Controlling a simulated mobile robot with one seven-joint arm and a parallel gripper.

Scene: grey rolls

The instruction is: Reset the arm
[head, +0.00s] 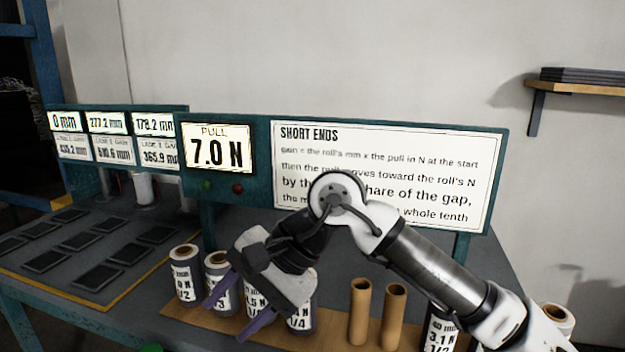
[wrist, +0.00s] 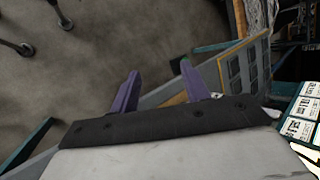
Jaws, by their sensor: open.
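My gripper (head: 230,308) hangs in front of the grey rolls at the left of the brown board in the head view. Its two purple fingers are spread and nothing shows between them. In the wrist view my gripper (wrist: 158,90) is open and empty, with the floor and a table edge beyond the fingers. My white and grey arm reaches in from the lower right of the head view, its elbow or wrist joint covering part of the sign.
Grey labelled rolls (head: 185,276) stand on the brown board (head: 334,336), some partly behind my gripper. Two bare brown tubes (head: 360,312) stand right of them. A panel reads 7.0 N (head: 217,149). A white sign (head: 440,165) stands behind my arm. Dark pads (head: 98,275) lie at left.

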